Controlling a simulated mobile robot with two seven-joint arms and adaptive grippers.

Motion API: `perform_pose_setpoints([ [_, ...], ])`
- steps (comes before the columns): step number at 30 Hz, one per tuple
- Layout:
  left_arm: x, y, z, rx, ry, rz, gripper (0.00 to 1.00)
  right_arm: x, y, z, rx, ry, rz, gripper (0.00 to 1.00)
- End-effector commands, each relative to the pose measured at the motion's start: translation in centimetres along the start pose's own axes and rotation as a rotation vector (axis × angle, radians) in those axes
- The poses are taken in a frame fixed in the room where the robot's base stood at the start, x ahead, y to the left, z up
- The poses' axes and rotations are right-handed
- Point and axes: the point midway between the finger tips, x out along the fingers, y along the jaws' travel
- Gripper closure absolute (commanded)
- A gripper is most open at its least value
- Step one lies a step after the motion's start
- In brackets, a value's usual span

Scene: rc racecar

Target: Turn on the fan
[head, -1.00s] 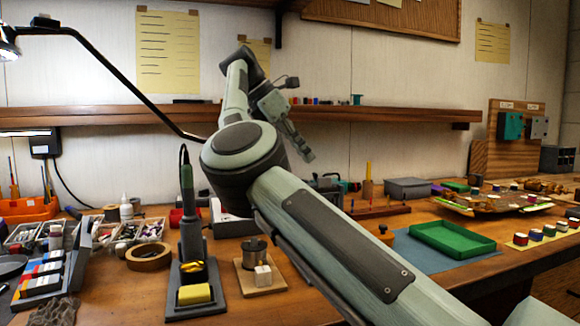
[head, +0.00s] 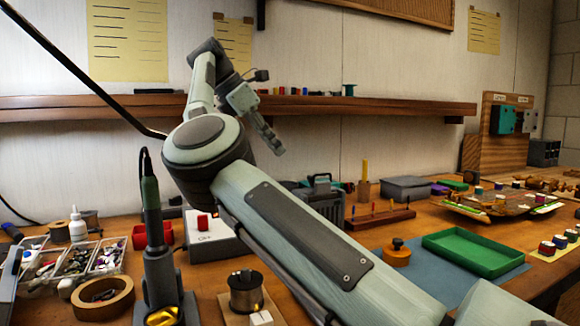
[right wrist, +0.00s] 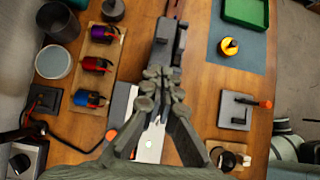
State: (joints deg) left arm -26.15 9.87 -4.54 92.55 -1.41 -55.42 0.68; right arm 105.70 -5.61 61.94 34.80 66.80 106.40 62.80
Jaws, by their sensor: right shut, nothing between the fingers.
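No plainly recognisable fan shows. A dark grey device with a top handle (head: 322,195) stands on the bench, partly hidden behind my right arm. A white box with a red switch (head: 206,238) stands left of it, also partly covered by the arm. My right gripper (head: 277,148) is raised in front of the wall, above the bench, shut and empty. In the right wrist view its fingertips (right wrist: 158,72) meet; a dark device (right wrist: 165,42) lies beyond them and a white surface (right wrist: 150,143) shows between the fingers. I cannot tell the height gap. My left gripper is not in view.
A soldering iron in its stand (head: 158,265) is at the front left, beside a tape roll (head: 103,298). A green tray (head: 474,252) lies on a blue mat (head: 400,278) at right. A wooden shelf (head: 390,108) runs along the wall behind the gripper.

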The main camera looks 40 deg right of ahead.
Motion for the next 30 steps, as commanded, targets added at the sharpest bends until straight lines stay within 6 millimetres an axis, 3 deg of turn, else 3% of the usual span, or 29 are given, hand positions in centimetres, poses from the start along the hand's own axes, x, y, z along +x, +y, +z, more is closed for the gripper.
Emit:
perform_pose_setpoints([
  [3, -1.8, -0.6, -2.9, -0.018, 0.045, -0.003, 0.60, 1.5, 0.0, -0.2, 0.001, 0.001, -0.002, 1.00],
  [5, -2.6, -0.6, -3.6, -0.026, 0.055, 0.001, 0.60, 2.4, -0.1, -0.2, 0.002, 0.001, -0.003, 1.00],
  [15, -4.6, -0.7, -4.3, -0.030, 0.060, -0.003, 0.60, 8.2, -0.1, -0.1, 0.000, 0.000, -0.002, 1.00],
  [21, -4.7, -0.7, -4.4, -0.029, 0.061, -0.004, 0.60, 9.6, 0.0, -0.1, 0.000, 0.000, -0.001, 1.00],
  [30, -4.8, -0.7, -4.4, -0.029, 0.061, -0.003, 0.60, 9.7, -0.1, 0.0, 0.000, 0.000, -0.001, 1.00],
])
